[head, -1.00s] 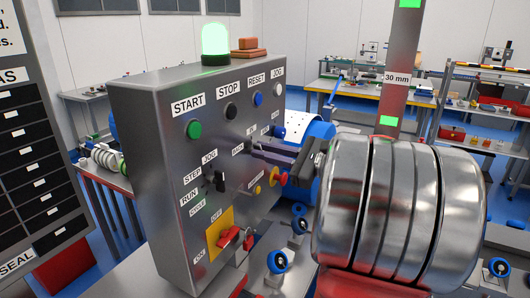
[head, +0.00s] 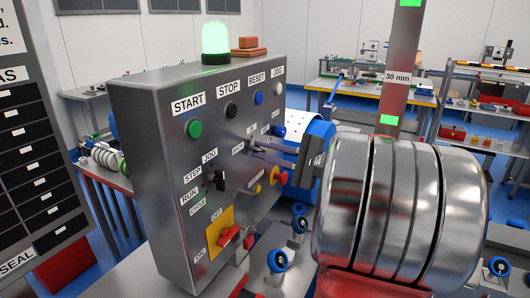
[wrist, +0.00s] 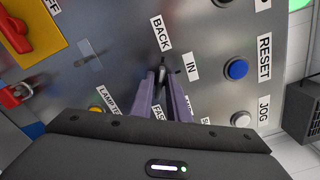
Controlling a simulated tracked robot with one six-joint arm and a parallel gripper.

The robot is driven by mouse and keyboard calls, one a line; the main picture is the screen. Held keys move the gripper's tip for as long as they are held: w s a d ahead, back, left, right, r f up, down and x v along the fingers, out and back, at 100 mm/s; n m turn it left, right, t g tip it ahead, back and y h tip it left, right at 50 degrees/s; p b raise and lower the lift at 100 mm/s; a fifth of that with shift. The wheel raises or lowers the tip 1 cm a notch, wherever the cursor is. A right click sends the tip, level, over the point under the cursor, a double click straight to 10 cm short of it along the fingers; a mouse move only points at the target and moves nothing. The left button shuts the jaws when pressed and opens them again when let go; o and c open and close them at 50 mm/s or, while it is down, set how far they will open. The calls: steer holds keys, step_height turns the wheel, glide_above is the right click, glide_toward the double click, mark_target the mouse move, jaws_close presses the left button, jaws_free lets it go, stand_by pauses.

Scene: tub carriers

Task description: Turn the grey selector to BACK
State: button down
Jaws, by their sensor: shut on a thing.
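The grey selector (wrist: 162,66) is on the control panel (wrist: 110,80), between the BACK label (wrist: 160,33) and the FAST label (wrist: 158,112), with the IN label (wrist: 190,67) to its right. My gripper (wrist: 163,84) is shut on the selector, with one purple finger on each side. The visible end of the selector points up the picture towards BACK, but the fingers hide much of it, so its exact setting is unclear. In the head view my gripper (head: 256,147) reaches the panel from the right, and the selector is hidden there.
The blue RESET button (wrist: 236,69) and white JOG button (wrist: 241,119) sit to the right in the wrist view. A black STEP/JOG/RUN selector (head: 218,181), a yellow-and-red knob (head: 274,176) and a red switch (head: 229,236) are lower on the panel. A green lamp (head: 215,41) glows on top.

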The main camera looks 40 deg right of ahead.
steer(key=shift+a+f, duration=0.1)
steer(key=shift+f, duration=0.05)
steer(key=c, duration=1.8)
jaws_free()
steer(key=shift+o, duration=0.2)
steer(key=shift+s, duration=0.15)
steer(key=v, duration=1.3)
steer(key=shift+s, duration=0.3)
